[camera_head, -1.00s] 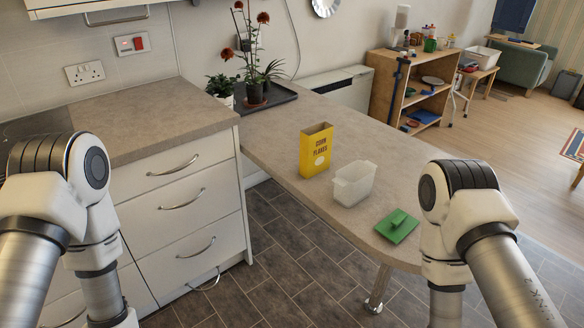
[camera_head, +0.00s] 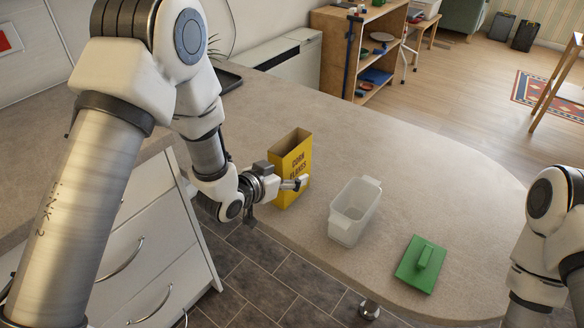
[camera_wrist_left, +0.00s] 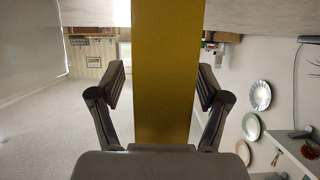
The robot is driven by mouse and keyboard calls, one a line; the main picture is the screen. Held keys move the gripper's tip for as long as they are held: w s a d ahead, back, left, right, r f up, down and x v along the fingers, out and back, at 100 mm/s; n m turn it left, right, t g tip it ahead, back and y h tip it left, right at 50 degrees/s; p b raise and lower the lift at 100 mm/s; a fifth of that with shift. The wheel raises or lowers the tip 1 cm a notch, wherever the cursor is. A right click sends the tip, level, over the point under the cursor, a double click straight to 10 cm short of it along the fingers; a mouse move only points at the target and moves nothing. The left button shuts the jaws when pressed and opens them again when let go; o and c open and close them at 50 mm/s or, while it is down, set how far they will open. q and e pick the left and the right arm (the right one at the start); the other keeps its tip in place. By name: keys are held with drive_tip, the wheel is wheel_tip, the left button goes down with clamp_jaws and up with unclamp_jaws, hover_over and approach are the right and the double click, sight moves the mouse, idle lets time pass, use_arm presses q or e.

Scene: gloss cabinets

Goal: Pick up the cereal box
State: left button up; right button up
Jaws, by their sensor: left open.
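The yellow cereal box (camera_head: 292,167), marked CORN FLAKES, stands upright on the worktop near its front edge, with its top open. My left gripper (camera_head: 296,184) is at the box's lower left side in the head view and hides part of it. In the left wrist view the yellow side of the box (camera_wrist_left: 168,75) fills the middle. There the open fingers of my left gripper (camera_wrist_left: 160,85) stand one on each side of the box, with gaps between. My right arm shows at the right edge of the head view, but its gripper is out of view.
A clear plastic container (camera_head: 352,212) stands right of the box on the worktop (camera_head: 400,150). A green lid with a handle (camera_head: 421,264) lies nearer the front edge. White drawers (camera_head: 150,255) are below left.

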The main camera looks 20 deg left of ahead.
use_arm(q)
drive_tip(key=shift+x, duration=1.05)
drive_tip(key=shift+a, duration=0.15)
drive_tip(key=c, duration=1.2)
drive_tip(key=shift+r, duration=0.1)
